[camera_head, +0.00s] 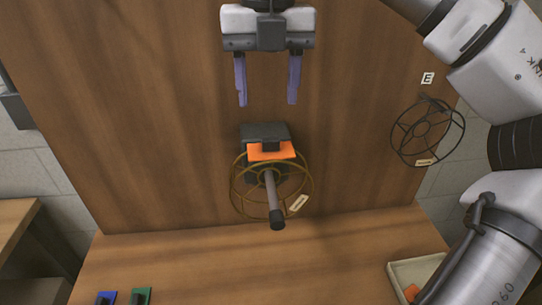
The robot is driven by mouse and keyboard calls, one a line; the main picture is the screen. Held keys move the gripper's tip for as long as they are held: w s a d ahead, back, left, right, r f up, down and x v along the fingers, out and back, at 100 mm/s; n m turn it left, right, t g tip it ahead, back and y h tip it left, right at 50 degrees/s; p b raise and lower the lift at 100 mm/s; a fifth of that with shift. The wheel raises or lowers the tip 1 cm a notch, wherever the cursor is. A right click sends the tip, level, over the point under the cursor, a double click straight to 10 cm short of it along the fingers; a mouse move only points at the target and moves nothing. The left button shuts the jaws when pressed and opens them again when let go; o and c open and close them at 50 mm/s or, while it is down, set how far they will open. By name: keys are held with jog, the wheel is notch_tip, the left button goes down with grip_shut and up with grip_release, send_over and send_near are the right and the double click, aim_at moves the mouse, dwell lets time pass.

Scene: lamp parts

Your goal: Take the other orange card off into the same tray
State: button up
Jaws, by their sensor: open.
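An orange card (262,152) sits at the dark block (262,131) on the upright wooden panel, with a small dark part in front of its middle. A brass wire cage (233,187) is around or just below the block, and a dark-tipped grey rod (273,195) sticks out through it. My gripper (268,103) is open and empty, above the block and card with its fingers pointing down. The pale tray (397,271) is at the lower right, partly hidden by my arm. An orange piece (411,292) shows in it, possibly a card.
A blue piece (106,298) and a green piece (141,296) lie at the lower left edge. The middle of the wooden tabletop (250,270) is clear.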

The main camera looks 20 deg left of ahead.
aim_at(271, 140)
notch_tip(271, 140, down, 4)
jog(key=shift+r, duration=0.15)
jog(key=shift+w+d+f, duration=0.1)
jog(key=shift+w+f, duration=0.1)
jog(key=shift+f, duration=1.1)
jog(key=shift+w+f, duration=0.15)
jog(key=shift+f, duration=1.15)
jog(key=c, duration=1)
jog(key=shift+c, duration=0.2)
jog(key=shift+r, duration=0.15)
